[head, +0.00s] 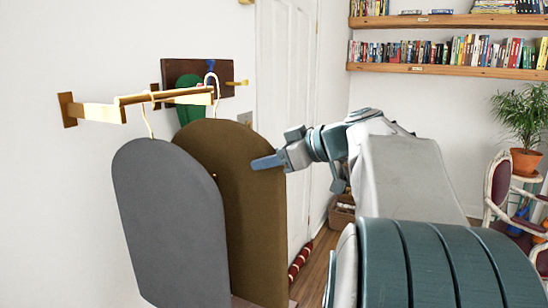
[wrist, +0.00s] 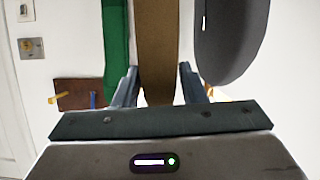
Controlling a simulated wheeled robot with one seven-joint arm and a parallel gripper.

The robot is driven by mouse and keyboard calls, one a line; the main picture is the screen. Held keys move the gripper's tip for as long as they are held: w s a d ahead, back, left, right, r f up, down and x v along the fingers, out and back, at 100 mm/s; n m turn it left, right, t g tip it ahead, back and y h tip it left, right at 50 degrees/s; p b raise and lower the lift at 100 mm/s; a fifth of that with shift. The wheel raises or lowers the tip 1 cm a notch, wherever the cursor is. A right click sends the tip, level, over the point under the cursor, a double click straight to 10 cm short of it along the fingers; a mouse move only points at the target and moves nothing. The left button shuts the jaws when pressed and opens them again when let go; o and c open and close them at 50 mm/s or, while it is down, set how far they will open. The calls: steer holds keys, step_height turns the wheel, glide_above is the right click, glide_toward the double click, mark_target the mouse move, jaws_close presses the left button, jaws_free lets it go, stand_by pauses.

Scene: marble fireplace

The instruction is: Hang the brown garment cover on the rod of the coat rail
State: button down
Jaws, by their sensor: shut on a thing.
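The brown garment cover (head: 235,150) hangs upright from a pale hook (head: 211,76) whose curve rises above the right end of the coat rail's rod (head: 165,96). I cannot tell whether the hook rests on the rod or is in front of or behind it. My gripper (head: 268,162) is shut on the cover's upper right side. In the wrist view the brown cover (wrist: 158,50) runs between my two fingers (wrist: 158,86). A grey garment cover (head: 172,215) hangs by its hook from the rod, left of the brown one and partly in front of it.
A dark wooden board (head: 215,70) with pegs is on the wall behind the rail. A green thing (head: 185,110) hangs by it, mostly hidden, and also shows in the wrist view (wrist: 115,45). A white door (head: 285,60), bookshelves (head: 450,68) and a plant (head: 525,120) are to the right.

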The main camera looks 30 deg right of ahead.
steer(key=shift+w+a+r+p, duration=0.1)
steer(key=shift+w+a+p, duration=0.75)
steer(key=shift+w, duration=0.2)
steer(key=shift+w+a+r+p, duration=0.1)
steer(key=shift+w+a+p, duration=0.6)
steer(key=shift+w+p, duration=0.3)
steer(key=shift+w+a+r+p, duration=0.1)
steer(key=shift+w+a+p, duration=0.75)
steer(key=shift+w, duration=0.25)
step_height(320, 180, down, 3)
steer(key=b, duration=0.4)
steer(key=shift+d+f, duration=0.1)
steer(key=shift+s+f, duration=0.1)
steer(key=c, duration=0.8)
jaws_free()
steer(key=b, duration=0.3)
glide_toward(240, 165)
steer(key=d, duration=0.2)
steer(key=shift+s+d+r, duration=0.3)
